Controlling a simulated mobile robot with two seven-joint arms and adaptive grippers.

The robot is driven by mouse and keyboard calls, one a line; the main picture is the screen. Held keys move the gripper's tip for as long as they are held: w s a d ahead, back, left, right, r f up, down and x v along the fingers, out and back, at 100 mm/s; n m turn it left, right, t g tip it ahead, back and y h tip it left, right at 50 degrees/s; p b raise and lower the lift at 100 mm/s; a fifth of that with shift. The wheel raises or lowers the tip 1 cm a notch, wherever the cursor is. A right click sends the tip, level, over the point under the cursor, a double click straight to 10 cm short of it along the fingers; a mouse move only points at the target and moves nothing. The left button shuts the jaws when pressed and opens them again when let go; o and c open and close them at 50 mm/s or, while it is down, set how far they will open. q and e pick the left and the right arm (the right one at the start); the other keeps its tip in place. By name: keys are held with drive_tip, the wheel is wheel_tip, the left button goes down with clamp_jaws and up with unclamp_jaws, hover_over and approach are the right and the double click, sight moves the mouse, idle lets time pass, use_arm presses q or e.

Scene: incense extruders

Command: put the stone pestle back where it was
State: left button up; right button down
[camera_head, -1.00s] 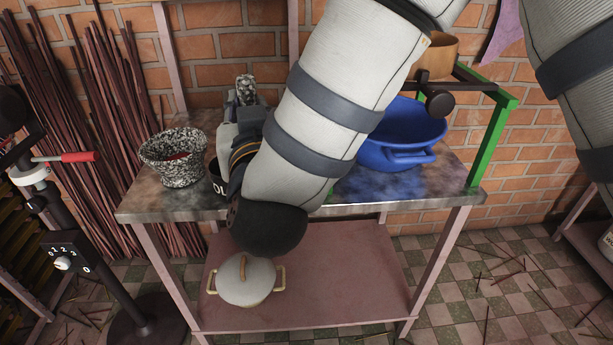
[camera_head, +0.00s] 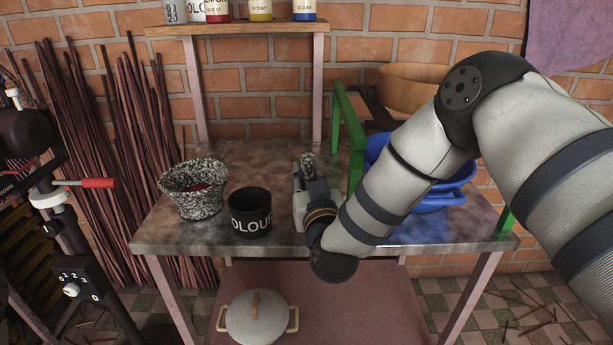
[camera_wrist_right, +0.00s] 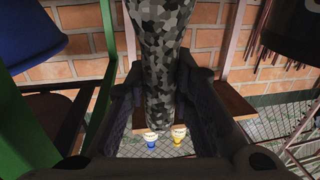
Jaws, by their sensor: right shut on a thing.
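The stone pestle (camera_head: 307,160) is speckled grey and black. Its tip shows just above my right gripper (camera_head: 303,180) in the head view. In the right wrist view the pestle (camera_wrist_right: 160,55) stands between the two dark fingers of my right gripper (camera_wrist_right: 162,112), which is shut on it. The speckled stone mortar (camera_head: 190,203) stands at the left of the metal table, with something reddish inside. The pestle is to the right of the mortar and apart from it. Whether the pestle's lower end touches anything is hidden. My left gripper is not in view.
A black colour pot (camera_head: 250,222) stands between mortar and gripper. A blue basin (camera_head: 440,195) and green frame (camera_head: 351,140) are at the right, partly behind my arm. Scent jars (camera_head: 260,10) stand on the upper shelf (camera_head: 235,29). A lidded pot (camera_head: 255,322) sits below.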

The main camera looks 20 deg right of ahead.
drive_tip(key=shift+r, duration=0.2)
drive_tip(key=shift+f, duration=0.2)
drive_tip(key=c, duration=1.4)
unclamp_jaws()
